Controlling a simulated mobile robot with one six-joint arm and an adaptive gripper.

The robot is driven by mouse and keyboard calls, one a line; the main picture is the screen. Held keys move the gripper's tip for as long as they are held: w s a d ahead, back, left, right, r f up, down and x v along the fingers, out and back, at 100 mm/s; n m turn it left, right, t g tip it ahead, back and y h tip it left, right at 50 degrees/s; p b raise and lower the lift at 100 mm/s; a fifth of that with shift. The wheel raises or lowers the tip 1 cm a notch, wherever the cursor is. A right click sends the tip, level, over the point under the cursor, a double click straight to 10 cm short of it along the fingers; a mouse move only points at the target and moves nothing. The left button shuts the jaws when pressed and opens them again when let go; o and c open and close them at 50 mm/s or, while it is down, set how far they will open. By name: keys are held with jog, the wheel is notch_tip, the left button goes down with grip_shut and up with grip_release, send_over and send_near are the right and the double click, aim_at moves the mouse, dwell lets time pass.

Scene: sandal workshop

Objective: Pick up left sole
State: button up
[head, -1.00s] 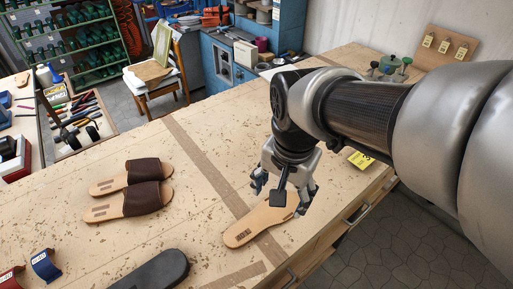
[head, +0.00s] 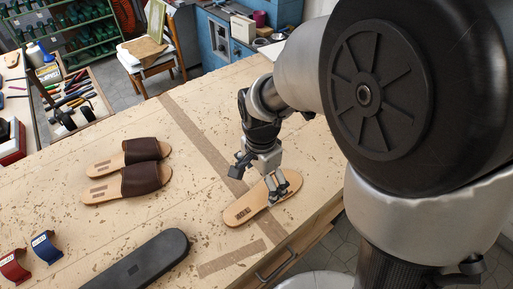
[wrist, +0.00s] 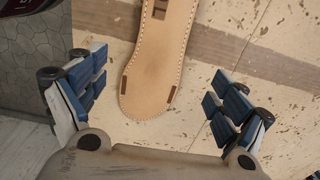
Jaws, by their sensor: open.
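A tan leather sole (head: 248,209) with stitched edges and small dark slots lies flat on the workbench near its front edge. It also shows in the wrist view (wrist: 157,75), its rounded end pointing toward my gripper. My gripper (head: 261,176) is over the right part of the sole, fingers pointing down, and hides some of it in the head view. In the wrist view my gripper (wrist: 157,98) is open, with blue-padded fingers on both sides of the sole's end and apart from it. Nothing is held.
Two finished sandals with brown straps (head: 147,180) lie to the left on the workbench (head: 215,130). A long black sole-shaped piece (head: 145,262) lies at the front. Red (head: 14,267) and blue (head: 46,249) curved pieces sit at the front left. The middle of the bench is clear.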

aim_at(261, 196)
notch_tip(261, 196, down, 6)
jog(key=b, duration=0.2)
jog(key=shift+s+d+b, duration=0.1)
jog(key=shift+b, duration=0.2)
jog(key=shift+r, duration=0.1)
jog(key=shift+c, duration=0.3)
jog(key=c, duration=1.1)
